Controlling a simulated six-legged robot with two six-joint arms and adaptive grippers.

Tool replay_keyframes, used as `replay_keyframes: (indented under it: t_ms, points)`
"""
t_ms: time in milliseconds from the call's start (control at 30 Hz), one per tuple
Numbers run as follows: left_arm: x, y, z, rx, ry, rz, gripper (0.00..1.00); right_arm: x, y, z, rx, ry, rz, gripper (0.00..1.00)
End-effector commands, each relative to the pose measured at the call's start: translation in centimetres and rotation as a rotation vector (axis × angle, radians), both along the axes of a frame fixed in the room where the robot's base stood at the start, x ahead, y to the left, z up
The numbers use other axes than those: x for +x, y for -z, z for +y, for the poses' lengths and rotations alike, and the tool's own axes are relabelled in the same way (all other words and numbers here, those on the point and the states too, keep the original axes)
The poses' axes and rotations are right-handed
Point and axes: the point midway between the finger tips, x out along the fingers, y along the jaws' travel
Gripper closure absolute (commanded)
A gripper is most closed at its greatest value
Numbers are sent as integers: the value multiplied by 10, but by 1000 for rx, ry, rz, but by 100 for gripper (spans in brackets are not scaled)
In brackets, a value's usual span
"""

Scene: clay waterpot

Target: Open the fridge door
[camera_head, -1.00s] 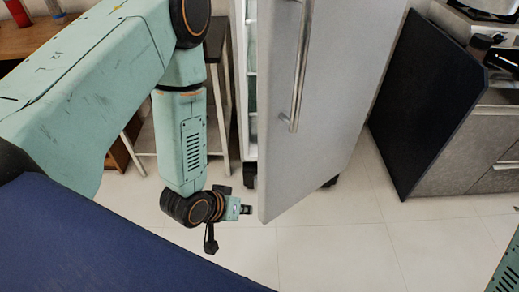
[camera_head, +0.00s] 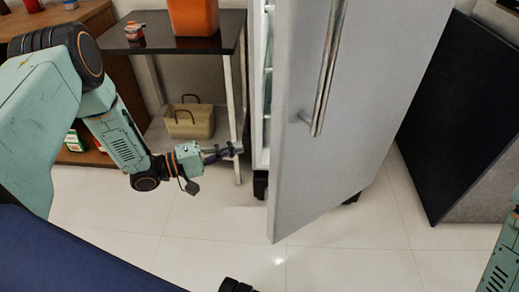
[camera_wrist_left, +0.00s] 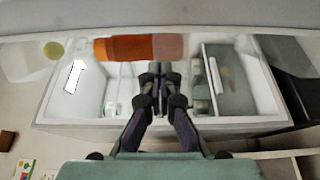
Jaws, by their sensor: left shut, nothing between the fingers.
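The grey fridge door (camera_head: 365,110) stands partly open in the head view, its long metal handle (camera_head: 324,75) on its outer face. A narrow strip of the fridge interior (camera_head: 267,75) shows left of the door. My left gripper (camera_head: 238,149) is shut and empty, just left of the opening and apart from the handle. In the left wrist view its closed fingers (camera_wrist_left: 159,73) point toward the fridge interior, where glass shelves and an orange-red bottle (camera_wrist_left: 125,48) show. Whether the fingers touch the door is unclear.
A dark side table (camera_head: 175,40) with an orange pot (camera_head: 195,17) stands left of the fridge. A basket (camera_head: 190,121) sits beneath its top. A dark panel (camera_head: 455,110) stands at the right.

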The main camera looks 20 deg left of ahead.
Motion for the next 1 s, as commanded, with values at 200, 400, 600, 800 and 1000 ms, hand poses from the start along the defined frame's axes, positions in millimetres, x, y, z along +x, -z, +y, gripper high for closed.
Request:
replay_keyframes:
  t_ms: [200,400,600,800,1000]
  points:
    - [19,2,-30,3,9,0,100,0,12,0,0,0,1,60]
    - [44,2,-59,3,7,-1,100,0,23,0,0,0,1,60]
    - [55,1,-85,0,4,4,100,0,32,0,0,0,1,60]
    - [43,0,-102,2,1,2,100,0,35,0,0,0,1,60]
    - [39,0,-107,3,-1,1,100,0,36,0,0,0,0,60]
